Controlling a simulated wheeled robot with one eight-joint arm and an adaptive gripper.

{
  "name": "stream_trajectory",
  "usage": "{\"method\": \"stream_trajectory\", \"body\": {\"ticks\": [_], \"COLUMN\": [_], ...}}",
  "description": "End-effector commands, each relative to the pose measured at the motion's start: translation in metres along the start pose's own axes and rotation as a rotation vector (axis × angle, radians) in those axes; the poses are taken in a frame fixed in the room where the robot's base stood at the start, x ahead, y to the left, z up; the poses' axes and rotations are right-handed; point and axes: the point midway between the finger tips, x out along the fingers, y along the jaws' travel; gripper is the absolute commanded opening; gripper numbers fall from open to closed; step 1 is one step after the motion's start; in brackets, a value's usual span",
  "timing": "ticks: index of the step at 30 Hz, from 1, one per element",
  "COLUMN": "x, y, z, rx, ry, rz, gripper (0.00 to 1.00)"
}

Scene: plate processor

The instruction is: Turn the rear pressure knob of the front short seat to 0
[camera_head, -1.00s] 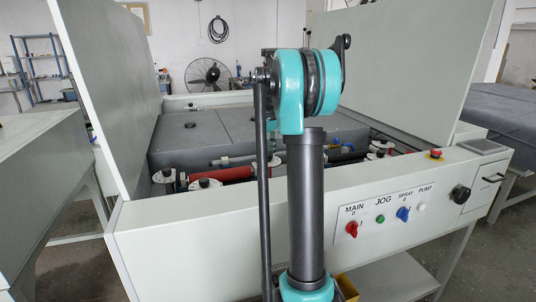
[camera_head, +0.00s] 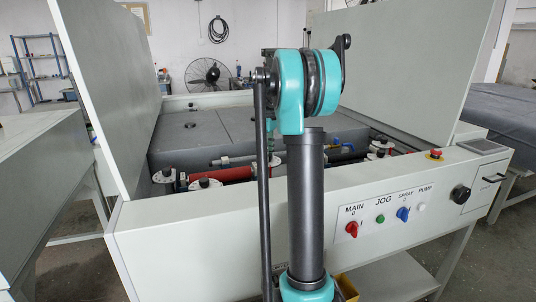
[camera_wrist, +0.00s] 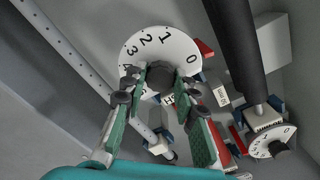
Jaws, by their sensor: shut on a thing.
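In the wrist view a white round dial (camera_wrist: 148,45) with black numbers 0 to 4 faces the camera, with a dark knob (camera_wrist: 160,75) at its middle. My gripper (camera_wrist: 160,82) has its two green-padded fingers on either side of this knob and is shut on it. The 0 is at the dial's upper right, the 1 and 2 near the top, and the 3 and 4 at the left. The fingers hide the dial's lower part. In the head view my arm hides most of this spot.
A second numbered dial (camera_wrist: 272,143) sits at the lower right of the wrist view. A dark roller (camera_wrist: 235,45) runs close to the held dial, and a perforated bar (camera_wrist: 75,60) lies left. In the head view, raised panels (camera_head: 105,80) flank the machine; front switches (camera_head: 352,229) are clear.

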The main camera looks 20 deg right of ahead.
Motion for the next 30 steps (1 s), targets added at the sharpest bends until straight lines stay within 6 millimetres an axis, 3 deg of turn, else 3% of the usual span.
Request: {"method": "stream_trajectory", "body": {"ticks": [1, 2, 6, 18, 23, 30], "x": [0.0, 0.0, 0.0, -0.007, -0.032, -0.081], "y": [0.0, 0.0, 0.0, 0.0, 0.0, 0.0], "z": [0.0, 0.0, 0.0, 0.0, 0.0, 0.0], "rx": [0.0, 0.0, 0.0, 0.001, 0.001, 0.001], "ry": [0.0, 0.0, 0.0, 0.0, 0.0, 0.0], "rz": [0.001, 0.001, 0.001, 0.0, 0.0, 0.0], "gripper": [0.0, 0.32, 0.49, 0.49, 0.49, 0.49]}}
